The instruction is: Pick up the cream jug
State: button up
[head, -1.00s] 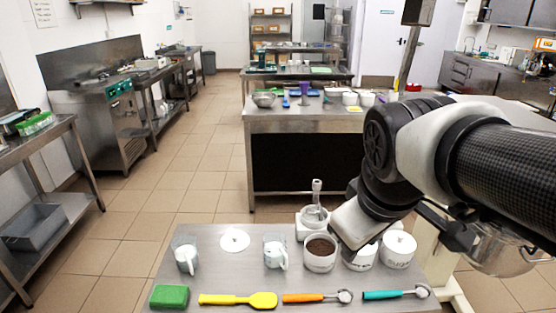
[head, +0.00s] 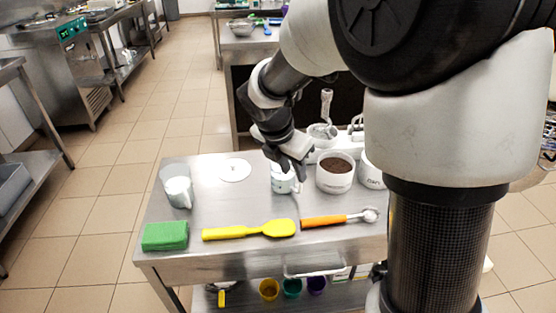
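Two small whitish jugs stand upright on the steel table (head: 222,205). One jug (head: 178,192) is at the left. The other jug (head: 284,183) is near the middle, beside a white tub of brown powder. I cannot read a label on either jug, so I cannot tell which holds cream. My gripper (head: 291,168) points down at the middle jug, with its dark fingers over the jug's top and partly hiding it. I cannot tell whether the fingers touch it or how far apart they are. The left jug is clear of my gripper.
The powder tub (head: 336,173) stands close to the right of my gripper, with another white tub partly hidden by my arm. A white disc (head: 234,170) lies between the jugs. A green sponge (head: 165,236), yellow spatula (head: 248,230) and orange-handled scoop (head: 340,218) lie in front.

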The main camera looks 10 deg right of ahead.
aim_at(299, 186)
jog(key=b+x, duration=0.2)
jog(key=x, duration=0.7)
jog(key=shift+s, duration=0.1)
jog(key=shift+r, duration=0.1)
jog(key=shift+c, duration=0.3)
grip_shut()
